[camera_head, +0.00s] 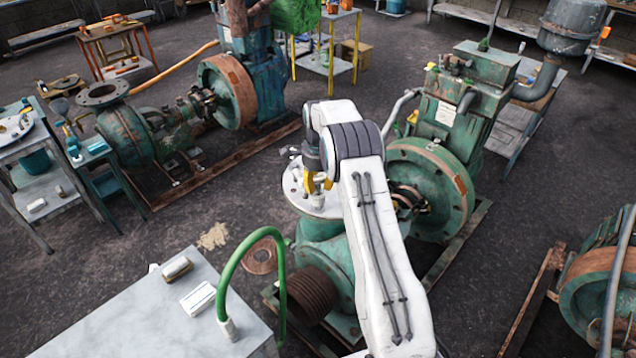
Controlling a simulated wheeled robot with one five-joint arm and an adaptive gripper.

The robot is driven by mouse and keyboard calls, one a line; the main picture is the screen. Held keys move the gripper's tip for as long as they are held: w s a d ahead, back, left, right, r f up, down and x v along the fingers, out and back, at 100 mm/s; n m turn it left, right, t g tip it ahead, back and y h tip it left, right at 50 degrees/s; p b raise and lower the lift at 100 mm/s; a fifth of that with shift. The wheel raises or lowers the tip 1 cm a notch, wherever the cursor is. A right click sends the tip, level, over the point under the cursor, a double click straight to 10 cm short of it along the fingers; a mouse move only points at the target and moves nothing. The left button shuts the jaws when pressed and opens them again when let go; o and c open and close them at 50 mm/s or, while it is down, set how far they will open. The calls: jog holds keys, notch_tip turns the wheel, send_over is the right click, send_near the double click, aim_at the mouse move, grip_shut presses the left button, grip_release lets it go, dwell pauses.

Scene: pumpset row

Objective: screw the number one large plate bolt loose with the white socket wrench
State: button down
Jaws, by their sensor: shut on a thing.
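The large plate (296,192) is a pale round disc on top of the green pump in the middle. My white arm reaches over the pump, and my gripper (317,184), with yellow fingers, points down over the plate. It is shut on a small pale upright piece, which looks like the white socket wrench (317,200). The wrench's lower end is at or just above the plate; I cannot tell if it sits on a bolt. The number one bolt cannot be made out, and my arm hides the plate's right side.
A grey table (150,320) with a white box (198,298) stands at the front left, with a green hose (236,262) arching at its corner. A green engine with a flywheel (432,190) stands right of my arm.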

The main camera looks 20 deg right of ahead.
jog(key=shift+f+b, duration=0.7)
jog(key=shift+f, duration=0.35)
jog(key=shift+f, duration=0.25)
dwell(0.8)
dwell(0.8)
jog(key=shift+n+b, duration=0.35)
jog(key=shift+n, duration=0.25)
jog(key=shift+s+f+n, duration=0.1)
jog(key=shift+n, duration=0.5)
jog(key=shift+f, duration=0.1)
jog(key=shift+d+n, duration=0.1)
jog(key=shift+n, duration=0.5)
jog(key=shift+f, duration=0.1)
